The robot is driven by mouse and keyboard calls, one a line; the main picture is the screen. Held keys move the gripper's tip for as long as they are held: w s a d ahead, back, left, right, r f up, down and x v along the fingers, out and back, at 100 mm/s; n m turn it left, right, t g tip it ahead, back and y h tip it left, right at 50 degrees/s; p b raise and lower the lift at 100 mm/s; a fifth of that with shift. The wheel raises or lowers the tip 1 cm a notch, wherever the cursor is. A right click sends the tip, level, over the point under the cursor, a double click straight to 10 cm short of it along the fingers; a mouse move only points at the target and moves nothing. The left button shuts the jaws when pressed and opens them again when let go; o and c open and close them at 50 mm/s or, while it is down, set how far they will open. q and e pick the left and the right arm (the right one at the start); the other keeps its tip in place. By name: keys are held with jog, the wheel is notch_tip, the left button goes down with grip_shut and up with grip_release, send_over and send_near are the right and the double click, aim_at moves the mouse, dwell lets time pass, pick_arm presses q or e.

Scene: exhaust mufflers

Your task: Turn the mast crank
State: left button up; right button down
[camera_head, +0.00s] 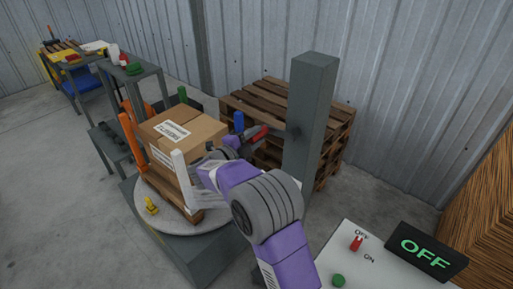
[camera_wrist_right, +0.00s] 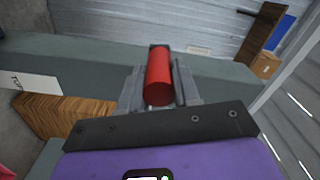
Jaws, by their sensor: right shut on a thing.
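The grey mast (camera_head: 310,125) stands upright right of centre in the head view. A crank with a red handle (camera_head: 259,132) sticks out from its left side, at a dark hub (camera_head: 294,131). The crank arm is mostly hidden. My left gripper is not in view.
A cardboard box (camera_head: 184,132) sits on a pallet on a round turntable (camera_head: 175,216), left of my right arm. Stacked wooden pallets (camera_head: 258,98) stand behind the mast. A control panel (camera_head: 376,262) with an OFF display (camera_head: 425,251) is at the lower right.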

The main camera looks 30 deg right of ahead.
jog(key=shift+r+m+b, duration=0.5)
jog(key=shift+r+m, duration=0.2)
jog(key=shift+m, duration=0.1)
jog(key=c, duration=0.8)
grip_release()
jog(key=shift+a, duration=0.1)
jog(key=v, duration=0.7)
jog(key=shift+a, duration=0.25)
